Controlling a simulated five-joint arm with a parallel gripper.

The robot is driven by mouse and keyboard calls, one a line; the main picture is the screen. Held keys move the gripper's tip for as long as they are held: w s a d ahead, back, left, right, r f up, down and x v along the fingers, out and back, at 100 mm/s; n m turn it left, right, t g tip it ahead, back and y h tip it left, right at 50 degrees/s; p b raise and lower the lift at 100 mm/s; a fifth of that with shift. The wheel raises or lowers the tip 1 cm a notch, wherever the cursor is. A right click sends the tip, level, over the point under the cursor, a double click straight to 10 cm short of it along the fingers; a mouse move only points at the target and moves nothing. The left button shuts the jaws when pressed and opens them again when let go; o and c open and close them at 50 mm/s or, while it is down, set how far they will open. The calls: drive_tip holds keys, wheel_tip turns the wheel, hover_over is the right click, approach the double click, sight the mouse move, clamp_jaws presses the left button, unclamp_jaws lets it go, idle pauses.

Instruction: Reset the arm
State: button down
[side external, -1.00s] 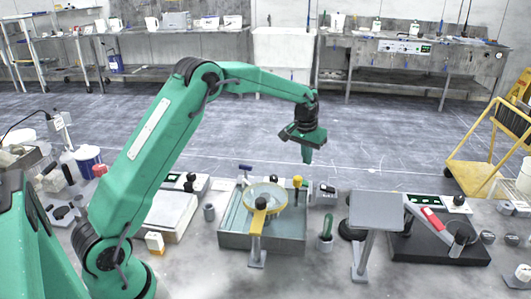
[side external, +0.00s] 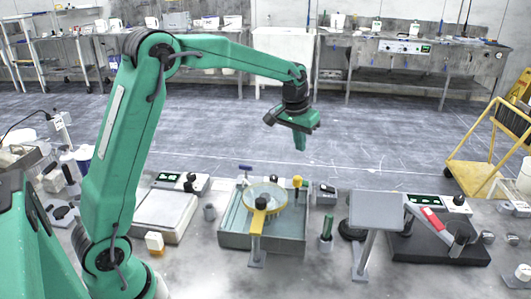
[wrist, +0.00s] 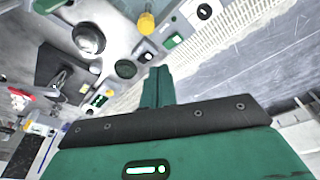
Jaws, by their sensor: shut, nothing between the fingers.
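My gripper (side external: 299,142) is green with a dark wrist and hangs in the air above the far side of the bench, behind the grey basin (side external: 262,243). Its fingers are together, pointing down, with nothing held. In the wrist view my gripper's closed fingers (wrist: 157,85) show at the middle, with bench items beyond them. The fingers touch nothing.
The basin holds a yellow-rimmed round dish (side external: 278,190). A grey flat plate on a stand (side external: 376,211) and a dark platform with a red-handled arm (side external: 438,247) stand to the right. A white scale (side external: 163,213) is left. The air around my gripper is clear.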

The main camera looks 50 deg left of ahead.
drive_tip(key=s+d+r, duration=0.3)
drive_tip(key=s+r, duration=0.3)
drive_tip(key=s, duration=0.2)
drive_tip(key=s+d+m+t, duration=0.1)
drive_tip(key=s, duration=1)
drive_tip(key=s+d+m+t, duration=0.1)
drive_tip(key=s+d+t, duration=0.1)
drive_tip(key=s, duration=0.9)
drive_tip(key=shift+s+d+f, duration=0.2)
drive_tip(key=shift+d+f, duration=0.1)
drive_tip(key=shift+f, duration=0.15)
